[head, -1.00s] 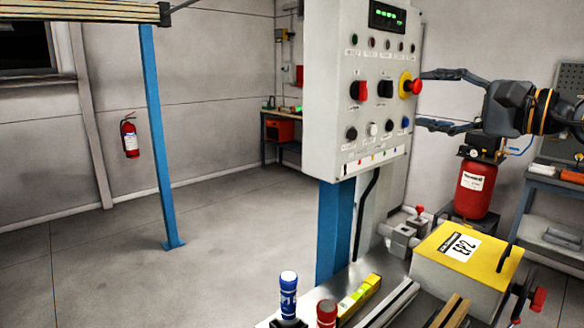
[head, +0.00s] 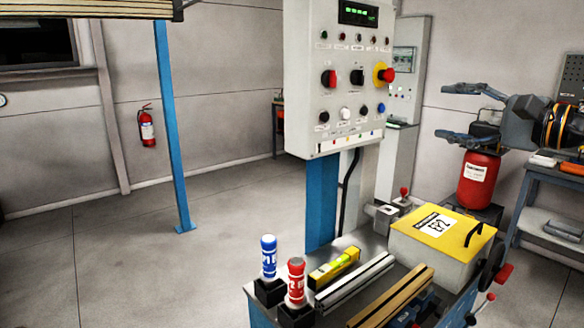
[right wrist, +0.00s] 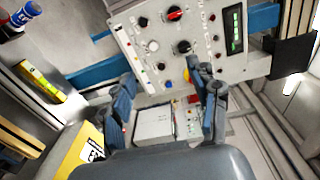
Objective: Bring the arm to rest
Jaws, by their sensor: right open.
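My right gripper (head: 447,112) comes in from the right in the head view. Its two fingers are spread apart and hold nothing. It is in the air to the right of the control panel (head: 335,100), with a gap between the fingertips and the panel's red emergency button (head: 388,75). In the right wrist view the open fingers (right wrist: 165,100) point at the panel (right wrist: 165,65), which shows beyond them. My left gripper does not show in either view.
Below lies a bench with a yellow-topped box (head: 440,232), a yellow level (head: 334,268), a blue bottle (head: 268,257) and a red bottle (head: 296,282). A red tank (head: 478,180) stands behind the gripper, near a shelf (head: 550,180). The floor at left is clear.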

